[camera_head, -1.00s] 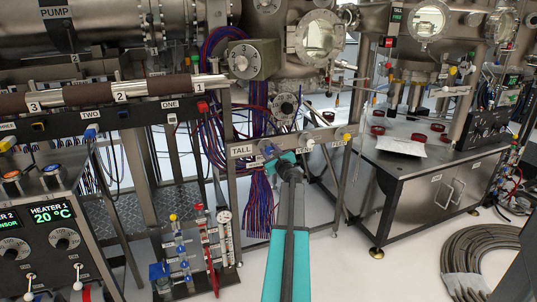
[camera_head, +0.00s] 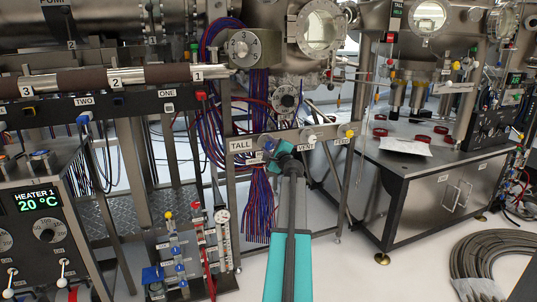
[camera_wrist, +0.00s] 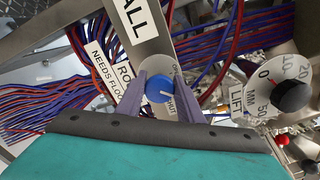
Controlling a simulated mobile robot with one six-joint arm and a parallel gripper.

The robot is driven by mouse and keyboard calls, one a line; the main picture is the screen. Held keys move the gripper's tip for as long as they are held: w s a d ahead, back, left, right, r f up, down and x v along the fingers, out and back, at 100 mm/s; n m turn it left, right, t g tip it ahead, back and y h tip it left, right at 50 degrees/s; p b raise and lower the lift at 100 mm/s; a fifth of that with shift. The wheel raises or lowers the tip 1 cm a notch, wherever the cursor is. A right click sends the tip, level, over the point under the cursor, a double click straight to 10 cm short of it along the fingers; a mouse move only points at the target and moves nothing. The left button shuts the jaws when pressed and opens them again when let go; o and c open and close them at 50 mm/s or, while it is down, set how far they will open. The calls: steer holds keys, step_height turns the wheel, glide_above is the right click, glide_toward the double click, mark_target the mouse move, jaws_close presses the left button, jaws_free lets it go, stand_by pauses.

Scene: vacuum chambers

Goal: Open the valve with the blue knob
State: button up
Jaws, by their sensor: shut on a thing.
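The blue knob (camera_wrist: 159,88) sits on a round pale dial in the wrist view, mounted on a grey metal bar below the TALL label (camera_wrist: 135,18). The dial carries small lettering, with SHUT at its lower right; the pointer's exact setting is hard to tell. My gripper (camera_wrist: 163,82) has its two purple-grey fingers on either side of the knob, shut on it. In the head view my gripper (camera_head: 275,154) meets the bar just right of the TALL label, and its body hides most of the knob.
A black lift knob (camera_wrist: 291,97) on a white scale is to the right. Red and blue wires (camera_head: 258,200) hang behind the bar. More labelled valves, one with a yellow knob (camera_head: 349,133), are along the bar. A steel bench (camera_head: 420,200) stands at right.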

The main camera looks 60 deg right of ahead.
steer(key=n+b, duration=0.2)
steer(key=b, duration=0.1)
steer(key=n+b, duration=0.3)
steer(key=shift+w+f+n+b, duration=0.2)
steer(key=shift+n+b, duration=0.1)
steer(key=n+b, duration=0.2)
steer(key=shift+r+n, duration=0.1)
steer(key=shift+n, duration=0.2)
steer(key=shift+r+b, duration=0.1)
steer(key=shift+b, duration=0.25)
steer(key=o, duration=1.1)
steer(key=shift+c, duration=0.2)
steer(key=shift+s+a, duration=0.1)
steer(key=shift+s, duration=0.1)
steer(key=p+v, duration=0.3)
steer(key=v, duration=1)
steer(key=shift+a, duration=0.2)
steer(key=shift+s, duration=0.15)
